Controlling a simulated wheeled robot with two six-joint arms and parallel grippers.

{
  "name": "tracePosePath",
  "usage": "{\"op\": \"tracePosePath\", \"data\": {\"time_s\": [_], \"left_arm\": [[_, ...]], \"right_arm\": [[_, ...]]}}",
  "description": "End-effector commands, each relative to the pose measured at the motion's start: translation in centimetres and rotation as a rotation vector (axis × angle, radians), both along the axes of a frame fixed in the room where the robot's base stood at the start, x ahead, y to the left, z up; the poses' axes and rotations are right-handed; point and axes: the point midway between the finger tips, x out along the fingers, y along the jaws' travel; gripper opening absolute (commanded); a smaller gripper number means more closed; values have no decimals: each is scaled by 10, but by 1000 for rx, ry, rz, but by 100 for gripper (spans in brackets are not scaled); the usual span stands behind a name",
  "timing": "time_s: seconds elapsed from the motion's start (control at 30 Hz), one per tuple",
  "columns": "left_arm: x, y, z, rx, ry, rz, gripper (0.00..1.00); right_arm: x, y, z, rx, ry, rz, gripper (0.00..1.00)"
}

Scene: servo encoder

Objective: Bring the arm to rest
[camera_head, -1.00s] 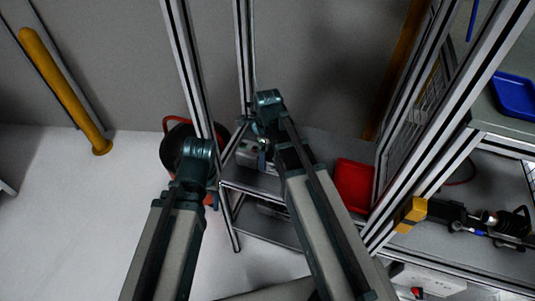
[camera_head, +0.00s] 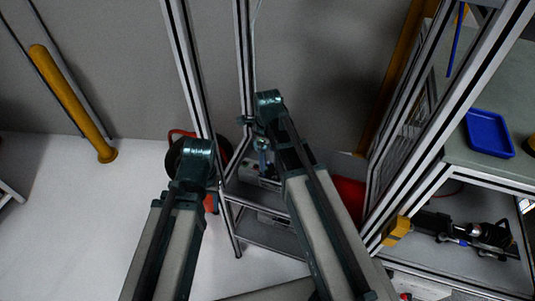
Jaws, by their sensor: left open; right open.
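My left arm (camera_head: 172,235) comes up from the bottom and ends at a dark joint (camera_head: 195,158) left of the middle. My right arm (camera_head: 325,225) slants up to a dark joint (camera_head: 268,102) near the middle. Beyond these joints the arms fold out of sight, and I cannot make out the fingers of either gripper. Both arms are apart from each other. I see nothing held.
A metal frame stand with shelves (camera_head: 272,238) stands just behind my arms. A red bin (camera_head: 349,196) is partly hidden by my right arm. At right is a workbench with a blue tray (camera_head: 488,133). A yellow post (camera_head: 72,103) stands at left. White floor (camera_head: 70,220) is clear at left.

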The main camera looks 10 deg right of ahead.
Motion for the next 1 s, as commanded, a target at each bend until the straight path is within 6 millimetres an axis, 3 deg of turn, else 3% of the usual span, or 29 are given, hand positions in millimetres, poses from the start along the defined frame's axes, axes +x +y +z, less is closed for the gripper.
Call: {"op": "tracePosePath", "data": {"time_s": [0.3, 0.43, 1.0], "left_arm": [[0, 0, 0, 0, 0, 0, 50], [0, 0, 0, 0, 0, 0, 50], [0, 0, 0, 0, 0, 0, 50]], "right_arm": [[-1, 0, 0, 0, 0, 9, 100], [-6, -1, 0, -1, -4, 128, 100], [-57, -12, 0, -39, -41, 1537, 100]]}}
